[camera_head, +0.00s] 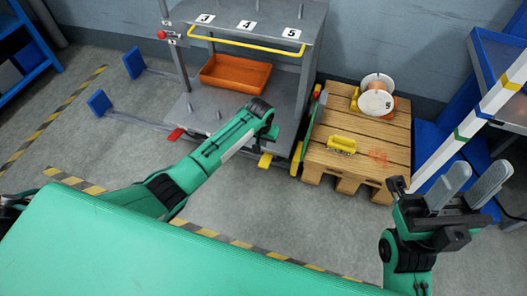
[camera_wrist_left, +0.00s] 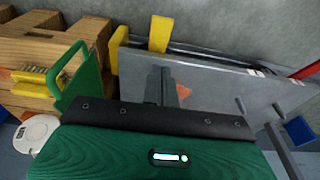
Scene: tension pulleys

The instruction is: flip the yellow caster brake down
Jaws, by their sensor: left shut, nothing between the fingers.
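The yellow caster brake (camera_head: 265,160) is a small tab at the lower front right corner of the grey cart (camera_head: 225,112). It also shows in the left wrist view (camera_wrist_left: 160,33), at the top, beyond my fingers. I cannot tell its exact tilt. My left gripper (camera_wrist_left: 162,85) is shut and empty, above the cart's lower shelf edge in that view and apart from the brake. In the head view my left wrist hides its fingertips. A red brake (camera_head: 175,134) is at the cart's front left corner. My right gripper (camera_head: 471,185) is open and empty, far right.
A wooden pallet (camera_head: 355,165) right of the cart carries a yellow brush (camera_head: 341,145) and a white spool (camera_head: 376,97). A green upright part (camera_head: 310,122) stands between cart and pallet. An orange tray (camera_head: 235,73) sits inside the cart. Floor in front is clear.

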